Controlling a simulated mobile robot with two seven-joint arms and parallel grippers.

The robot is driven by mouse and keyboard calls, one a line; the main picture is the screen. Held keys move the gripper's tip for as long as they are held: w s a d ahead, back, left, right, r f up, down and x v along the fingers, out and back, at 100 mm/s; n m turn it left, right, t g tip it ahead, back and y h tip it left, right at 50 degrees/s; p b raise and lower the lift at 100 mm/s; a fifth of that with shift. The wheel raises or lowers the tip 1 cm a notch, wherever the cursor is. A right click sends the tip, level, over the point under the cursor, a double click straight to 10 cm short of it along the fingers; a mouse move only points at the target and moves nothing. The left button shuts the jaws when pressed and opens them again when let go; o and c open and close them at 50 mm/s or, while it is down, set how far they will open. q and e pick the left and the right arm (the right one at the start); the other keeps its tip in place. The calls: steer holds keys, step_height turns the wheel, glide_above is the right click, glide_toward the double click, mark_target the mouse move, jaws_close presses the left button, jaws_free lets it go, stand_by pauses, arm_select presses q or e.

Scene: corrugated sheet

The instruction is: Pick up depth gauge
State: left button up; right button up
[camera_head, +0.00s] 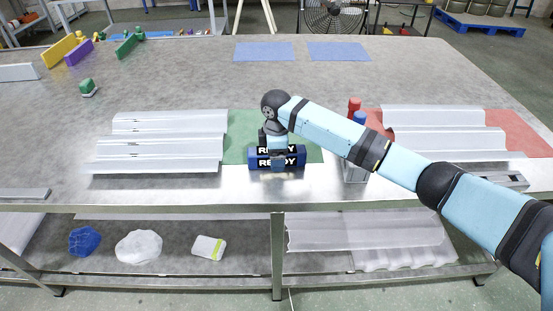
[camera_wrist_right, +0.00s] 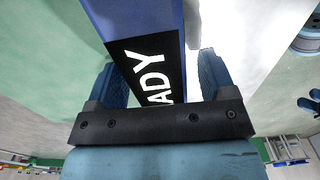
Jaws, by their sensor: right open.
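My right gripper (camera_head: 277,154) is above the front middle of the metal table, pointing down at blue blocks with black labels reading READY (camera_head: 290,163). In the right wrist view its two blue fingers (camera_wrist_right: 163,85) are apart, with a blue block (camera_wrist_right: 130,20) bearing a partly hidden READY label between or just beyond them. Whether the fingers touch the block cannot be told. I cannot tell for certain which thing is the depth gauge. My left gripper is not in view.
Corrugated sheets lie on the left (camera_head: 165,140) and right (camera_head: 440,130) of the table. A green mat (camera_head: 238,140) is under the middle area. Red (camera_head: 354,105) and blue (camera_head: 360,117) tops stand beside my forearm.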

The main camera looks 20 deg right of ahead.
steer(key=shift+f, duration=0.45)
steer(key=shift+r, duration=0.1)
steer(key=c, duration=1.2)
